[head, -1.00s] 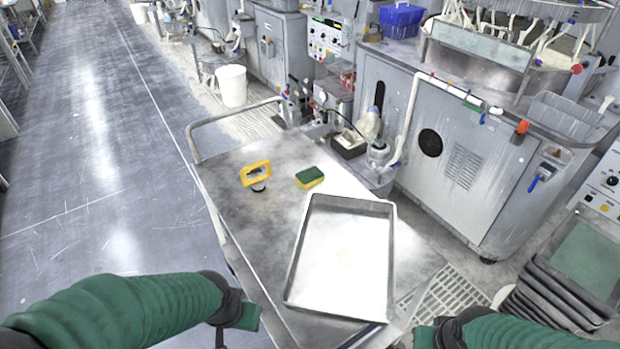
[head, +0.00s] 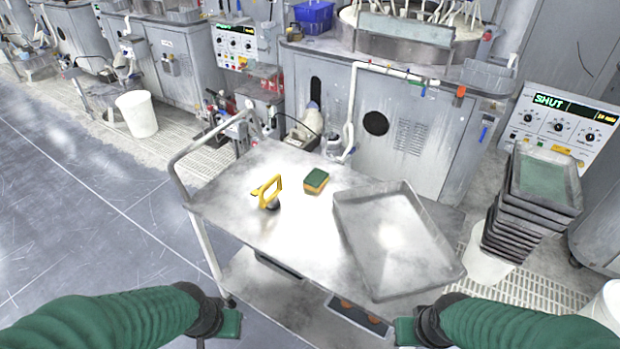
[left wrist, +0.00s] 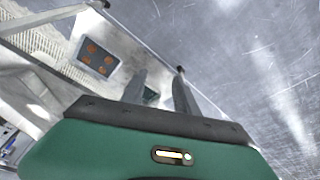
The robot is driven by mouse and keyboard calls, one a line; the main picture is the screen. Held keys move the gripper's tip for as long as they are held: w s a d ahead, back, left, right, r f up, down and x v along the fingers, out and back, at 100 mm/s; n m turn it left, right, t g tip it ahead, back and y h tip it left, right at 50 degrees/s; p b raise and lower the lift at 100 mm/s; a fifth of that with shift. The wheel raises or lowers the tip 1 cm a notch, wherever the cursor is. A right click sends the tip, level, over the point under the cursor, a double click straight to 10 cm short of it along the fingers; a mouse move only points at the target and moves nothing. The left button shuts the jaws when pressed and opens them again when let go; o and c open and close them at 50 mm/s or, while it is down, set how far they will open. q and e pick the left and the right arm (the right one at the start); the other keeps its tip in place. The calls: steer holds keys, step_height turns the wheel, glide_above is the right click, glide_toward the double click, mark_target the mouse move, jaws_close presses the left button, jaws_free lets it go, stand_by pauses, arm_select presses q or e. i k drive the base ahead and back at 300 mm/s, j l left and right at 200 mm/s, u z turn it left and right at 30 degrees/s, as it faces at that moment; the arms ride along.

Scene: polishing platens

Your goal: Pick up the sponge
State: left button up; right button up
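The sponge (head: 316,181), green on top and yellow-orange below, lies on the metal cart top (head: 240,205) in the head view. It sits between a yellow-handled tool (head: 268,192) and a shallow metal tray (head: 434,272). My left gripper (left wrist: 160,88) has its two fingers apart with nothing held between them in the left wrist view. Its green housing shows at the bottom of the head view, below and left of the cart top. My right gripper's green housing (head: 406,330) is at the bottom, near the tray's front edge; its fingers are not visible. Both are well apart from the sponge.
The cart's raised handle rail (head: 182,160) borders its left end. A lower shelf (head: 255,290) shows underneath. Grey polishing machines stand behind. A stack of dark trays (head: 530,205) is at right, and a white bucket (head: 137,114) stands back left. Floor at left is clear.

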mark_target(314, 181)
steer(key=i+j+z, duration=0.15)
steer(key=j, duration=0.25)
steer(key=i+j+z, duration=0.2)
steer(key=j, duration=0.2)
steer(key=i+j+z, duration=0.15)
steer(key=j, duration=0.25)
steer(key=j+z, duration=0.15)
steer(key=j, duration=0.25)
steer(key=i+j+z, duration=0.15)
steer(key=i, duration=0.25)
steer(key=i+j+z, duration=0.15)
steer(key=i+j, duration=0.25)
